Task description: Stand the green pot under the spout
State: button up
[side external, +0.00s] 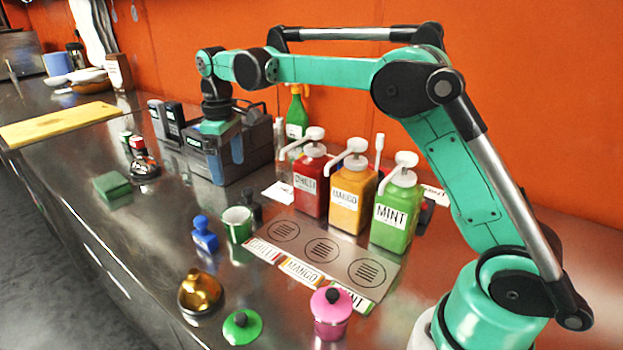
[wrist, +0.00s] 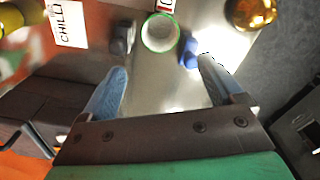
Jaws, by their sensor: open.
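The green pot (side external: 238,224) stands upright and open on the steel counter, left of the circle mat. In the wrist view the pot (wrist: 160,33) shows a green rim and a pale inside, ahead of my fingers. Red chilli (side external: 311,187), orange mango (side external: 350,203) and green mint (side external: 396,217) pump bottles stand in a row with pale spouts. The mat (side external: 303,259) with three circles lies in front of them.
A blue knobbed object (side external: 204,235) and a dark one (side external: 251,207) stand close beside the pot. A brass pot (side external: 200,292), a green lid (side external: 242,327) and a pink lidded pot (side external: 331,315) stand near the front edge. The mat's circles are clear.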

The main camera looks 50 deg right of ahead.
jog(key=s+a+r+m+t, duration=0.15)
jog(key=s+r+t, duration=0.25)
jog(key=s, duration=0.6)
jog(key=s+f+m+t, duration=0.3)
jog(key=s+f, duration=0.1)
jog(key=s, duration=0.3)
jog(key=shift+s+f, duration=0.2)
jog(key=shift+o, duration=1)
jog(key=shift+s+f, duration=0.2)
jog(key=shift+f, duration=0.05)
jog(key=shift+w, duration=0.1)
